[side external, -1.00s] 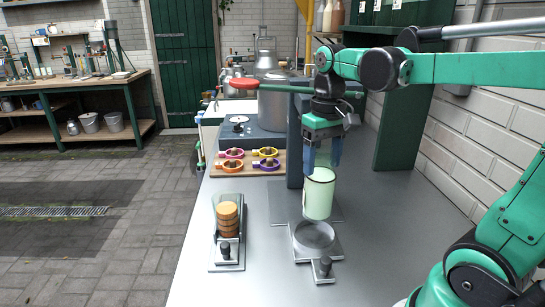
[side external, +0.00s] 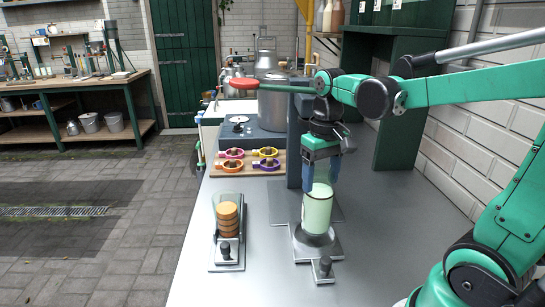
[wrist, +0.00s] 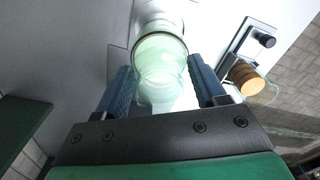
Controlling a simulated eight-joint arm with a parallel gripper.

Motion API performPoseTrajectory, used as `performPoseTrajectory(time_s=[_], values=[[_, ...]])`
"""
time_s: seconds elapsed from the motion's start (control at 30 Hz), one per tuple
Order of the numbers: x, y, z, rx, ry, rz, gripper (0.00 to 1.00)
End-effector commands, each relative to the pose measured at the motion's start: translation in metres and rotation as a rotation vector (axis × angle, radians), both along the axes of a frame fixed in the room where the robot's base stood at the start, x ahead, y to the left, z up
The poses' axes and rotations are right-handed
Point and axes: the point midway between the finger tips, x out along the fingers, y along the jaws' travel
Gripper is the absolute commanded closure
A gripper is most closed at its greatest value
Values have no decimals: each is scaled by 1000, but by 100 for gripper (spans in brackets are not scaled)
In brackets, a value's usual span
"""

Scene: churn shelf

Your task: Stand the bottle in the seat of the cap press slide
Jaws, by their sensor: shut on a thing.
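The bottle (side external: 317,214), pale green and clear-walled, stands about upright, with its lower end at the round seat of the cap press slide (side external: 327,251). I cannot tell whether its base rests fully in the seat. My gripper (side external: 322,176) comes from above and is shut on the upper part of the bottle, which hides part of the seat. In the wrist view the bottle (wrist: 160,68) lies between the two blue fingers of my gripper (wrist: 168,88). The slide's dark knob (side external: 325,264) is in front of the seat.
A holder with a stack of cork-coloured discs (side external: 228,219) stands to the left. Several coloured rings (side external: 265,163) lie on a wooden board behind. The press's red-ended lever (side external: 243,84) reaches left above the board. The steel bench (side external: 215,285) is clear at front left.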

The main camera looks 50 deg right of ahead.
Motion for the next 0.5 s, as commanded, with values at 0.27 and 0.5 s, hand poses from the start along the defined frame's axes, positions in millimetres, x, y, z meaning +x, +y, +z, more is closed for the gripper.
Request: performPoseTrajectory(time_s=[0.27,0.5], values=[[0,0,-1,0,0,0,100],[0,0,-10,0,0,0,100]])
